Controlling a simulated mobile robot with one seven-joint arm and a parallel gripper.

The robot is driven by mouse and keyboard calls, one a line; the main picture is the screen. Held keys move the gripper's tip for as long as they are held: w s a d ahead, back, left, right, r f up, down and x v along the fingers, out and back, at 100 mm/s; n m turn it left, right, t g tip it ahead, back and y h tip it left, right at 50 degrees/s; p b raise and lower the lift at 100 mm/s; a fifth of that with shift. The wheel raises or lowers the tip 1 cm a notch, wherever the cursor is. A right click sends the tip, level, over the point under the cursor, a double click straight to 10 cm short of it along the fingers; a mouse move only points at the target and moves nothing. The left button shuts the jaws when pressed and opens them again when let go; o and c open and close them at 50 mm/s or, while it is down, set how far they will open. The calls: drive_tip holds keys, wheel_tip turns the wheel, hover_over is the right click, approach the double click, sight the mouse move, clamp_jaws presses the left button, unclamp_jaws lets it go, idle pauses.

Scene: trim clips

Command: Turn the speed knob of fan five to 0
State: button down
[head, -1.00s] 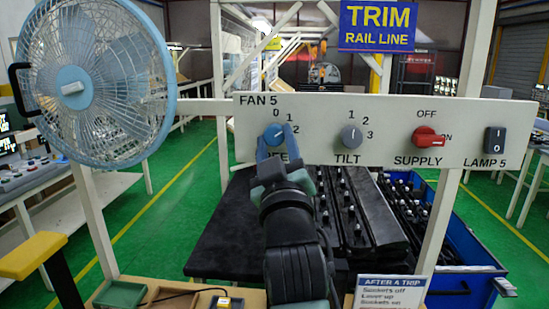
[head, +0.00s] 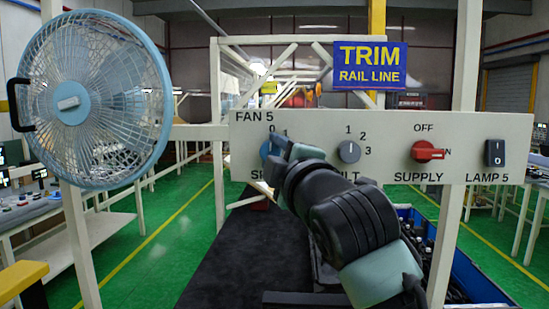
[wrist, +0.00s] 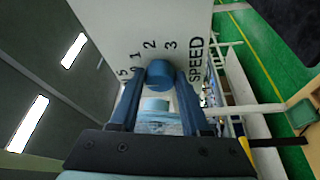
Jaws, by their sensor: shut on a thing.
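The white control panel (head: 470,128) carries the label FAN 5 and the blue speed knob (head: 265,149) at its left end. My gripper (head: 276,149) is at this knob and covers much of it, with 0 and 1 showing above. In the wrist view, my gripper (wrist: 158,88) is shut on the blue knob (wrist: 159,74), one finger on each side. The marks 1, 2, 3 and the word SPEED show around it there. I cannot tell where the knob points. The blue-rimmed fan (head: 92,100) stands to the left.
The grey tilt knob (head: 349,151) is right of my gripper, close to my wrist. Further right are the red supply switch (head: 427,151) and the black lamp switch (head: 495,152). A dark bench top (head: 245,255) lies below the panel.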

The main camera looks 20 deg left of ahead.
drive_tip(key=shift+n+g, duration=0.3)
drive_tip(key=shift+n, duration=0.3)
drive_tip(key=shift+c, duration=1.9)
unclamp_jaws()
drive_tip(key=r+b+v, duration=0.1)
drive_tip(key=b+v, duration=0.3)
drive_tip(key=v, duration=0.9)
drive_tip(key=shift+f+b, duration=0.4)
drive_tip(key=shift+a, duration=0.15)
